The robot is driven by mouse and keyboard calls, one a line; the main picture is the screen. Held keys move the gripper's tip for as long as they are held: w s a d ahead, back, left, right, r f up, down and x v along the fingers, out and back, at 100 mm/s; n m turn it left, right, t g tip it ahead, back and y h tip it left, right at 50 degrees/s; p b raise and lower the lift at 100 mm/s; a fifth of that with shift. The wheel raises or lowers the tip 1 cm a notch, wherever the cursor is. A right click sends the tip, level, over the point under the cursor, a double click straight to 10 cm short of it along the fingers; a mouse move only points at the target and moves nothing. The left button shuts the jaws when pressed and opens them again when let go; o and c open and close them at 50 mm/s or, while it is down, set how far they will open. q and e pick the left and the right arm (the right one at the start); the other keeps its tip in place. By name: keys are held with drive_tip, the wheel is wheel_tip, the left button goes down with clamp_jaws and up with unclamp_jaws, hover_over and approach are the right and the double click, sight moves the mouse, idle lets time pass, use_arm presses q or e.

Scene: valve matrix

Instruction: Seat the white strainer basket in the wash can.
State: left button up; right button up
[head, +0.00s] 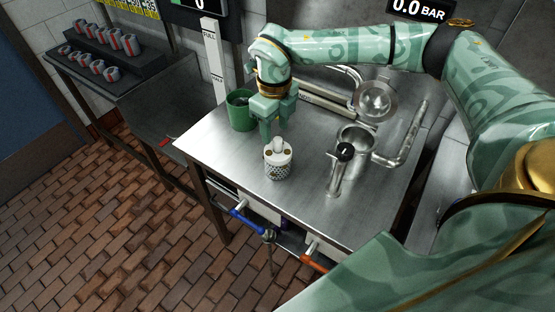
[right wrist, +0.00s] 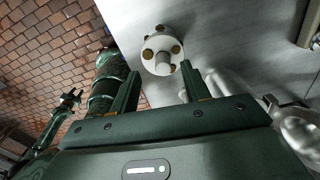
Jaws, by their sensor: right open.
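The white strainer basket (head: 278,163) stands upright on the steel table, with a perforated side and a knob on top. In the right wrist view its white top (right wrist: 151,62) with brass studs shows just beyond my fingers. The wash can, a green can (head: 238,115), stands behind and left of the basket, under the arm's left side. My right gripper (head: 276,131) is open and points down just above the basket. In the right wrist view the gripper (right wrist: 161,72) has its fingers apart, with the grey knob between their tips.
Blue (head: 247,222) and orange (head: 314,258) valve handles stick out below the front edge. A rack of small cans (head: 105,49) is at the left.

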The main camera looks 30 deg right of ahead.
sight(278, 139)
drive_tip(key=f, duration=0.4)
drive_tip(key=shift+s+d+f+b, duration=0.25)
drive_tip(key=shift+d+f+b, duration=0.05)
drive_tip(key=shift+b, duration=0.05)
drive_tip(key=shift+r, duration=0.1)
clamp_jaws()
